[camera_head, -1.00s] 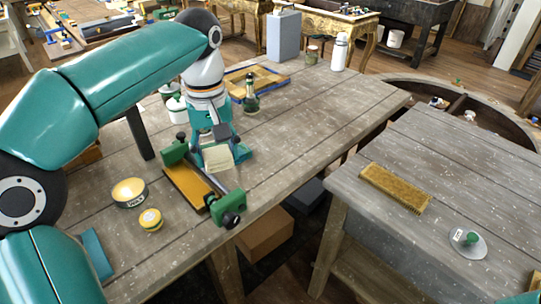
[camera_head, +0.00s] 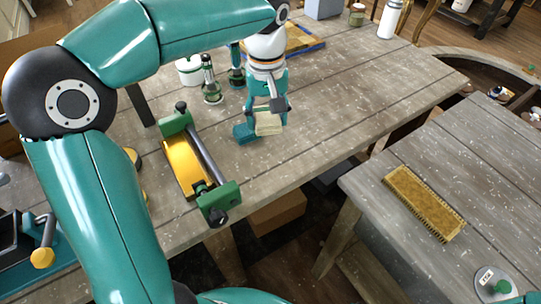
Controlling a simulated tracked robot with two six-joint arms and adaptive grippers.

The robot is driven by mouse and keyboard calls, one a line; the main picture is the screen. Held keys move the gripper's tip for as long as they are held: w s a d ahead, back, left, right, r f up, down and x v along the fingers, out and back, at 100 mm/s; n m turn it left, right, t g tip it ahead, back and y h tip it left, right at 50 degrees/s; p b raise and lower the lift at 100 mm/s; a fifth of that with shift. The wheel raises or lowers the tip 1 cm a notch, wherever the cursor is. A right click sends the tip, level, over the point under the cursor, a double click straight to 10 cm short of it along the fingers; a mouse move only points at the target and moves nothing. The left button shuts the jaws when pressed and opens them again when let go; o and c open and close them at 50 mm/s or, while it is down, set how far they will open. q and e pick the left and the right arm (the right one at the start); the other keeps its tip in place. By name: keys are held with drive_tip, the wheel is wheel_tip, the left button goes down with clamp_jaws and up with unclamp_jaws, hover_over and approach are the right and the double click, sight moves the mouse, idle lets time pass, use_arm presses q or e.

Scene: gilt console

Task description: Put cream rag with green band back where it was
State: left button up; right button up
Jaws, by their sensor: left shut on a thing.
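My left gripper (camera_head: 258,128) is over the near part of the left wooden table (camera_head: 345,110), to the right of the green clamp-like tool. It is shut on the cream rag (camera_head: 269,122), which shows as a small pale folded piece between the teal fingers. Its green band cannot be made out. I cannot tell whether the rag touches the tabletop.
The green clamp-like tool (camera_head: 178,124) with a yellow-orange plate lies left of the gripper. Green-capped bottles (camera_head: 211,85) and a white pot (camera_head: 190,70) stand behind it. A bristled brush (camera_head: 425,203) lies on the right table. The table between gripper and right edge is clear.

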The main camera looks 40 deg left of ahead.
sight(266, 162)
use_arm(q)
wheel_tip(266, 162, down, 13)
drive_tip(key=shift+s+a, duration=0.1)
drive_tip(key=shift+a, duration=0.05)
drive_tip(key=shift+f, duration=0.1)
idle(0.3)
drive_tip(key=o, duration=1)
wheel_tip(266, 162, up, 12)
drive_tip(key=shift+r, duration=0.15)
idle(0.4)
